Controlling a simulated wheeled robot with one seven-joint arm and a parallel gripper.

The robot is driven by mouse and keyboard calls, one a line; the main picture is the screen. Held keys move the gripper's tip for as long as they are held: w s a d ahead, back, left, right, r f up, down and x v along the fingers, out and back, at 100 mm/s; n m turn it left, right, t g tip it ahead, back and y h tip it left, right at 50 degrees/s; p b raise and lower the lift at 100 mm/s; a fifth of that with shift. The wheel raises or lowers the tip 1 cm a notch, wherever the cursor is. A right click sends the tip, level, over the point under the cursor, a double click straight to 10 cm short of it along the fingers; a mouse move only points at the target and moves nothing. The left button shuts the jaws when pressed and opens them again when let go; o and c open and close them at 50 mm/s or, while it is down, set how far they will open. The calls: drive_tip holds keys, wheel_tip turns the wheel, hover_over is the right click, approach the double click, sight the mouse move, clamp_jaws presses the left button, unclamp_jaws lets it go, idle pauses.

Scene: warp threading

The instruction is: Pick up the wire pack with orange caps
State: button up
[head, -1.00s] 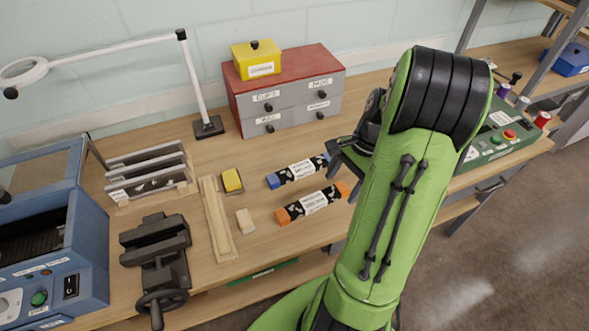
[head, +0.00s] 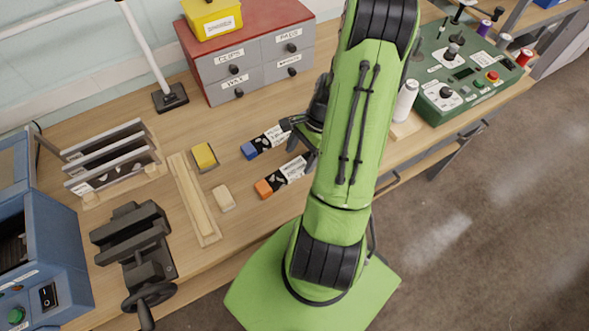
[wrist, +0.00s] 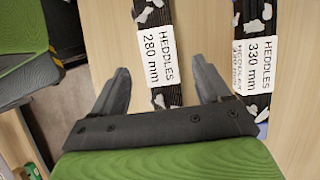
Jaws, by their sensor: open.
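The wire pack with orange caps (head: 283,178) lies on the bench in the head view, its right end hidden by my arm. In the wrist view this dark pack (wrist: 158,60) carries a white label reading "HEDDLES 280 mm". My gripper (wrist: 168,86) is open, one finger on each side of the pack, and looks to be above it. Whether the fingers have reached its height, I cannot tell. In the head view my gripper (head: 302,142) shows partly, beside the arm. The blue-capped pack (head: 264,142) lies behind it, labelled "330 mm" in the wrist view (wrist: 258,55).
A yellow block (head: 204,156), a small pale block (head: 223,198) and a wooden strip (head: 196,205) lie to the left. A vise (head: 140,255) is at the front left. A drawer cabinet (head: 245,60) stands behind. A white bottle (head: 405,100) and green control box (head: 465,80) are right.

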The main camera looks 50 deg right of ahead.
sight(295, 167)
drive_tip(key=x, duration=0.4)
drive_tip(key=c, duration=1.4)
